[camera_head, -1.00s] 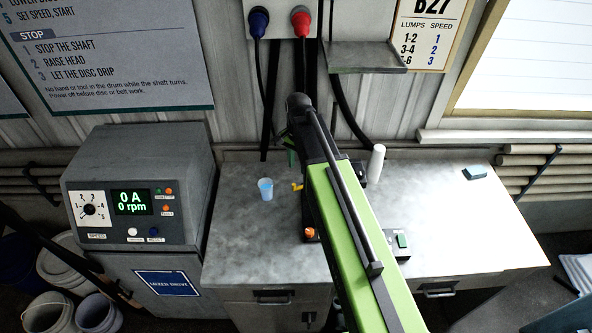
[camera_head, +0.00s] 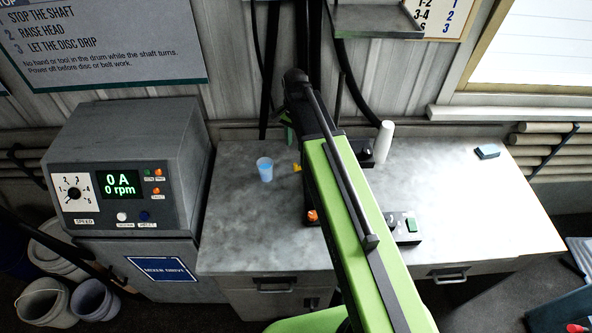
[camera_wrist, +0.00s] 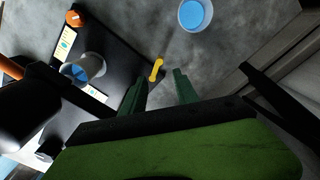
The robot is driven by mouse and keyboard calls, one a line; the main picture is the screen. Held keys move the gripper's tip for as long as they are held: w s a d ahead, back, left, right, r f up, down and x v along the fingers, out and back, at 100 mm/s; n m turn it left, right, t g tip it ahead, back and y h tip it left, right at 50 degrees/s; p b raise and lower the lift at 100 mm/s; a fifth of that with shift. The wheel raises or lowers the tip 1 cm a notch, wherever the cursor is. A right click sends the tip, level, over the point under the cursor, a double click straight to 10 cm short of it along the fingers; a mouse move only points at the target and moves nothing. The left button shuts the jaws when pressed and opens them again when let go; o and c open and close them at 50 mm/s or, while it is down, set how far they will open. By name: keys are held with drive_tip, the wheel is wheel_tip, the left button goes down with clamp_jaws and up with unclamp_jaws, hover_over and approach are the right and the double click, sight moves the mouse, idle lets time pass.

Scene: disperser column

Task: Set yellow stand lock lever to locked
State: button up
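The yellow lever (camera_wrist: 156,70) shows in the wrist view at the edge of a black stand base (camera_wrist: 118,62), just beyond the fingertips. I cannot tell whether it is in its locked position. In the head view only a small yellow bit of the lever (camera_head: 297,168) shows beside my green arm, which hides most of the stand. My gripper (camera_wrist: 158,78) has two dark green fingers spread apart, with nothing between them. The lever lies in front of the gap, and I see no clear contact.
A cup with blue content (camera_head: 265,169) stands left of the lever on the grey bench (camera_head: 235,230). A clear vessel (camera_wrist: 84,69) and orange knob (camera_wrist: 75,18) are on the stand. A white cylinder (camera_head: 383,142) and green-button box (camera_head: 408,228) are right of my arm.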

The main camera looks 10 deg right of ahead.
sight(295, 163)
wheel_tip(295, 163, down, 12)
drive_tip(key=b, duration=0.9)
drive_tip(key=shift+r+b, duration=0.25)
drive_tip(key=shift+b, duration=0.15)
drive_tip(key=shift+r, duration=0.1)
clamp_jaws()
